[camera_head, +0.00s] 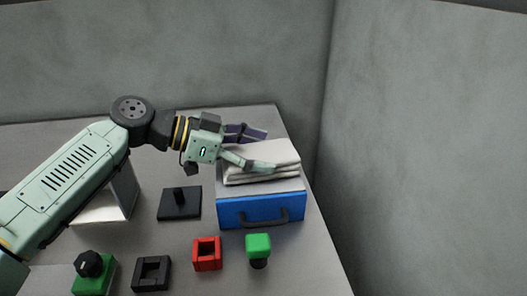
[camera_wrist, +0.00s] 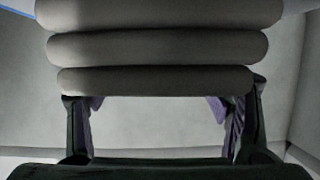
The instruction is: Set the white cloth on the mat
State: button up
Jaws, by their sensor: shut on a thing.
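The white cloth (camera_head: 283,157) is folded into several thick layers and is at the top of a blue box at the right of the table. In the wrist view its rounded folds (camera_wrist: 155,48) fill the upper middle. My gripper (camera_head: 266,151) is shut on the cloth, with one finger on its far side and one on its near side. I cannot tell whether the cloth rests on the box or is just above it. I cannot pick out the mat with certainty; a paler flat patch (camera_head: 50,282) shows at the lower left, partly behind my arm.
The blue box (camera_head: 236,212) has a dark front handle. A black plate with a knob (camera_head: 180,205), a red square block (camera_head: 207,254), a green-topped knob (camera_head: 258,247), a black square block (camera_head: 152,273) and a green block with a black knob (camera_head: 93,274) stand nearby. Walls enclose the back and right.

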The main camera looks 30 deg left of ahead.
jog(key=o, duration=1.4)
jog(key=shift+s, duration=0.1)
jog(key=shift+f, duration=0.1)
